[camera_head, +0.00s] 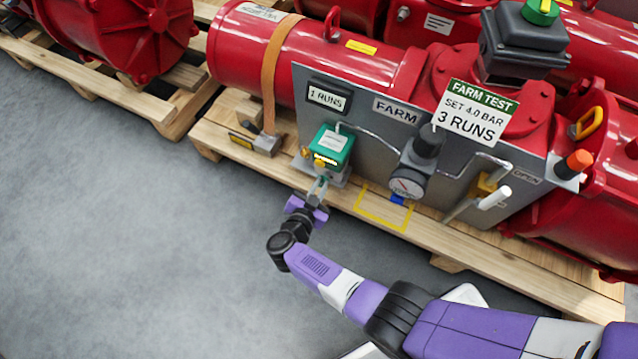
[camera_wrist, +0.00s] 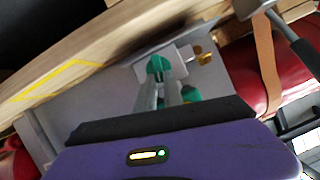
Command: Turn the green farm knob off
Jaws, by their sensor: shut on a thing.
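The green farm knob (camera_wrist: 157,67) shows in the wrist view, between the tips of my grey fingers. My gripper (camera_wrist: 159,82) is shut on it; the fingers hide part of the knob. In the head view my gripper (camera_head: 319,184) reaches up to the front of the green box (camera_head: 333,145) on the grey FARM panel (camera_head: 365,135). The knob is too small and too covered in the head view to tell its angle.
A pressure gauge (camera_head: 406,184), bent pipes and a FARM TEST sign (camera_head: 475,112) stand to the right. A red actuator (camera_head: 350,75) lies behind the panel on a wooden pallet (camera_head: 475,252). A metal clamp (camera_head: 265,143) and strap are to the left. The grey floor in front is clear.

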